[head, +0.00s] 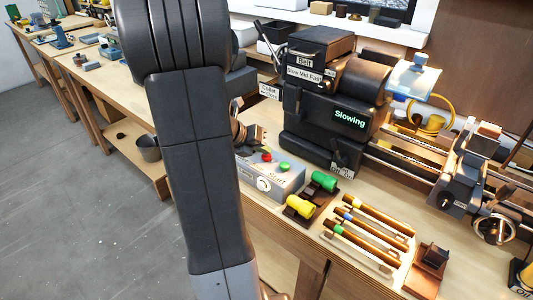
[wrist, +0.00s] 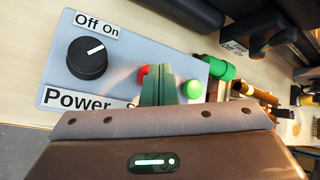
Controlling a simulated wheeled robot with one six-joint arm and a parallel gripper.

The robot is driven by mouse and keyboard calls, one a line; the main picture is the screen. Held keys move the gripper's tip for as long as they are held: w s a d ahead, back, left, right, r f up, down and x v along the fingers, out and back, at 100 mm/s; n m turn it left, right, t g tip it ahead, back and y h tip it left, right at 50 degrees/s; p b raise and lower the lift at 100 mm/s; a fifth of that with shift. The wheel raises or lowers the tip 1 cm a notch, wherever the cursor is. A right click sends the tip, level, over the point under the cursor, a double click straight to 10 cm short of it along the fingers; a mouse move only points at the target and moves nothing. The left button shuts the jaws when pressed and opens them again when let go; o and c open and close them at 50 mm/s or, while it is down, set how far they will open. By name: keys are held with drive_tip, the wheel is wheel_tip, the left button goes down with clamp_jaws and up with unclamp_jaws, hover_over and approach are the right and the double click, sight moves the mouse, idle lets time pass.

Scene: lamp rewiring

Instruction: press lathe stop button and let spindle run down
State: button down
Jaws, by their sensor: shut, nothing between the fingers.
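The lathe headstock (head: 315,100) stands on the bench in the head view, and its lit display (head: 349,119) reads "Slowing". A grey control box (head: 285,182) sits in front of it with a red button (head: 266,157) and a green button (head: 284,167). In the wrist view the box (wrist: 60,75) carries a black power knob (wrist: 87,58). My gripper (wrist: 158,84) is shut and empty, its green fingers over the box between the red button (wrist: 143,72) and the green button (wrist: 193,89). The fingers partly hide the red button; contact cannot be told. My arm hides part of the box in the head view.
Green (head: 323,181) and yellow (head: 300,206) cylinders lie in a holder right of the box. Several wooden rods (head: 365,232) lie on the bench farther right. The lathe bed extends right behind them. A grey bucket (head: 148,148) stands on the lower shelf at left.

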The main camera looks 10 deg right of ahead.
sight(263, 157)
drive_tip(key=shift+r+p, duration=0.55)
drive_tip(key=shift+r, duration=0.15)
wheel_tip(263, 157, up, 5)
drive_tip(key=p, duration=0.5)
drive_tip(key=shift+f, duration=0.1)
idle(0.4)
wheel_tip(263, 157, down, 2)
drive_tip(key=shift+f+b, duration=0.1)
drive_tip(key=shift+b, duration=1.1)
drive_tip(key=b, duration=0.2)
drive_tip(key=shift+f+b, duration=0.3)
drive_tip(key=shift+f, duration=0.1)
wheel_tip(263, 157, up, 7)
drive_tip(key=p, duration=0.7)
